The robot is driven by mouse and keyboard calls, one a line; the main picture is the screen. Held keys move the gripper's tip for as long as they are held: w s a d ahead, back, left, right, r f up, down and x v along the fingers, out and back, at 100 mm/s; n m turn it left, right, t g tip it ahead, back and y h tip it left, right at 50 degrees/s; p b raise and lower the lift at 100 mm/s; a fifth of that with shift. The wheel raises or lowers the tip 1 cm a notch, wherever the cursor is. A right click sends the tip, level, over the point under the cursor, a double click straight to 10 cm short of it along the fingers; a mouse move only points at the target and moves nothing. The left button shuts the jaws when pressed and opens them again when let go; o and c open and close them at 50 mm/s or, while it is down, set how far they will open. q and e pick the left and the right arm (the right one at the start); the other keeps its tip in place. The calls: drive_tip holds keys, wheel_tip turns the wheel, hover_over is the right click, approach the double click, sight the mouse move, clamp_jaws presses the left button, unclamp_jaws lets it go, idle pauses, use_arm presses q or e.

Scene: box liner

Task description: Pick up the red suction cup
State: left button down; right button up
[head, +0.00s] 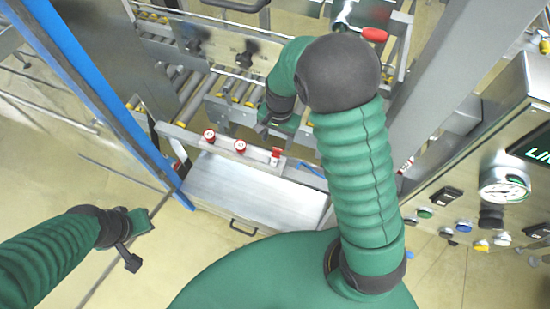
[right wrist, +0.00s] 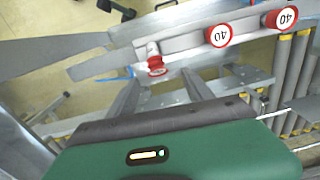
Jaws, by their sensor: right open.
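A small red suction cup (head: 276,155) stands at the right end of a light metal ledge. In the right wrist view the red suction cup (right wrist: 155,66) shows with a pale stem, ahead of and between my finger tips. My right gripper (head: 268,127) is above and slightly behind it in the head view, open and empty. In the right wrist view the fingers of my right gripper (right wrist: 158,84) are spread, with a gap to the cup. My left gripper (head: 138,240) is at the lower left, far from the ledge; its jaw opening is unclear.
Two red-and-white round pieces marked 40, the left (head: 209,136) and the middle one (head: 240,146), sit along the ledge (head: 180,134). A metal drawer box (head: 250,190) lies below. Roller conveyors (head: 190,100) are behind. A control panel (head: 500,190) stands right, a blue post (head: 90,80) left.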

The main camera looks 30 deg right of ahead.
sight(278, 149)
drive_tip(key=f, duration=0.4)
drive_tip(key=shift+s+f, duration=0.25)
drive_tip(key=shift+f, duration=0.15)
drive_tip(key=shift+w+d+f, duration=0.15)
drive_tip(key=shift+f, duration=0.25)
drive_tip(key=shift+r, duration=0.1)
clamp_jaws()
